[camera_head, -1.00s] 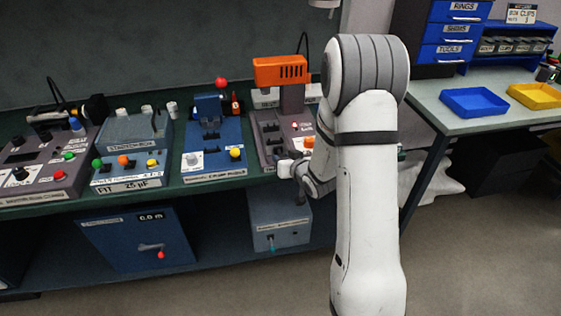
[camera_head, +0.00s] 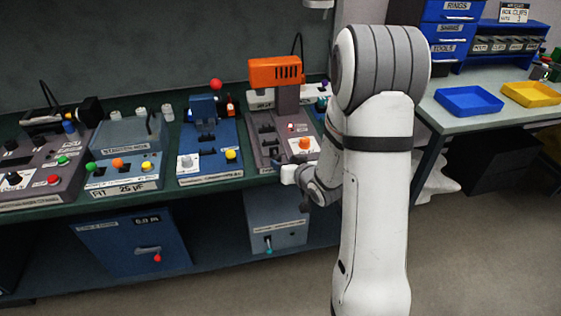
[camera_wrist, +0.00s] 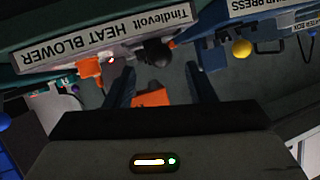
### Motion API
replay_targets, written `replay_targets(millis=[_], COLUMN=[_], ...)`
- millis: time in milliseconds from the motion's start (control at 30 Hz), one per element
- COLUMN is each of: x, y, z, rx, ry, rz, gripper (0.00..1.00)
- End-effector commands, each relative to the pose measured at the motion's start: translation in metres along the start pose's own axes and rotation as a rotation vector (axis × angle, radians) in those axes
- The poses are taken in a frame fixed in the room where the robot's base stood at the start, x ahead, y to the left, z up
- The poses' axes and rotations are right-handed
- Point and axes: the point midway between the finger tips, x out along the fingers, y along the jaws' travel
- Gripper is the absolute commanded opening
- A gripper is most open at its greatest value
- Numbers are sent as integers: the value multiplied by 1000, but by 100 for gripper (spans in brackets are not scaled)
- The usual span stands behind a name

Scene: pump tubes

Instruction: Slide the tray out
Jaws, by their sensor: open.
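The heat blower (camera_head: 275,72) has an orange head over a dark grey base on the bench. Its front label shows upside down in the wrist view (camera_wrist: 105,42). A black knob (camera_wrist: 157,53) sticks out at that front; I cannot tell for sure whether it is the tray's handle. The tray itself cannot be made out. My gripper (camera_wrist: 160,68) is open and empty, its two dark fingers pointing at the front, with the knob in line with the gap between them.
A blue press unit (camera_head: 209,140) stands left of the heat blower. A grey box (camera_head: 275,222) and a blue cabinet (camera_head: 134,243) sit below the bench. A blue bin (camera_head: 468,101) and a yellow bin (camera_head: 532,94) lie on the right table. The floor in front is clear.

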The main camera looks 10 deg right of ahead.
Motion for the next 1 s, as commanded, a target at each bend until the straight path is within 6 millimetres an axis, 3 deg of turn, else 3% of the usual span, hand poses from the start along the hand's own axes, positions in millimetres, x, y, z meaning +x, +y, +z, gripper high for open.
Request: replay_targets(millis=[233,833,1000], x=[-31,-34,-49], y=[0,0,3], z=[1,1,-14], rx=[0,0,-53], ry=[-1,-1,-91], rz=[1,0,97], gripper=[50,50,50])
